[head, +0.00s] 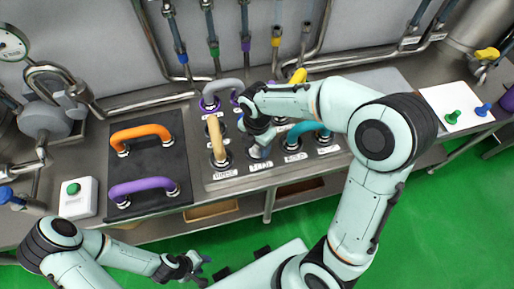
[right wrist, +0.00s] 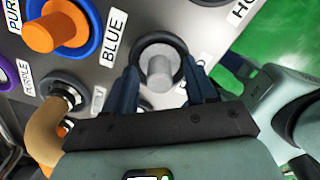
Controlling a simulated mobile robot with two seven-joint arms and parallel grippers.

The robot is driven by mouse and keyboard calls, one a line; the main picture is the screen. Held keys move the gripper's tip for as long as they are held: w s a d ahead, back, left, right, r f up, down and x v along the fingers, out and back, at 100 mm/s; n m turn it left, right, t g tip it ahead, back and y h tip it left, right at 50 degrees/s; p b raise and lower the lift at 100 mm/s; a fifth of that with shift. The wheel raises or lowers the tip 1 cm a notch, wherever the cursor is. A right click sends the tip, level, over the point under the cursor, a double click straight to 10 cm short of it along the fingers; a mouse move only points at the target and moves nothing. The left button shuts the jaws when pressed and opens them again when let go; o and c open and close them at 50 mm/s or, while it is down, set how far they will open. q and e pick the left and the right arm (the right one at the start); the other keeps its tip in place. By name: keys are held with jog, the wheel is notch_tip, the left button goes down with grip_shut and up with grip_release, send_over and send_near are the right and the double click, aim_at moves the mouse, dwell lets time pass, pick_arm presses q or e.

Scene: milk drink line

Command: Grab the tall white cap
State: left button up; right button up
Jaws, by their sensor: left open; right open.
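A pale grey-white upright cylinder (right wrist: 159,70), which looks like the tall white cap, stands in a dark ring socket on the steel panel in the right wrist view. My right gripper (right wrist: 160,84) is open, its two blue fingers on either side of this cylinder. I cannot tell whether the fingers touch it. In the head view my right gripper (head: 259,140) is over the front middle of the panel and hides most of that socket. My left gripper (head: 190,268) is open and empty, low in front of the bench.
On the panel (head: 220,185) are a tan handle (head: 216,138), a grey handle (head: 222,86) and a teal handle (head: 310,129). Orange (head: 140,135) and purple (head: 143,187) handles stand on a black mat to the left. A white board (head: 450,98) with small valves lies right.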

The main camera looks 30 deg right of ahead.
grip_shut()
jog(key=shift+r, duration=0.1)
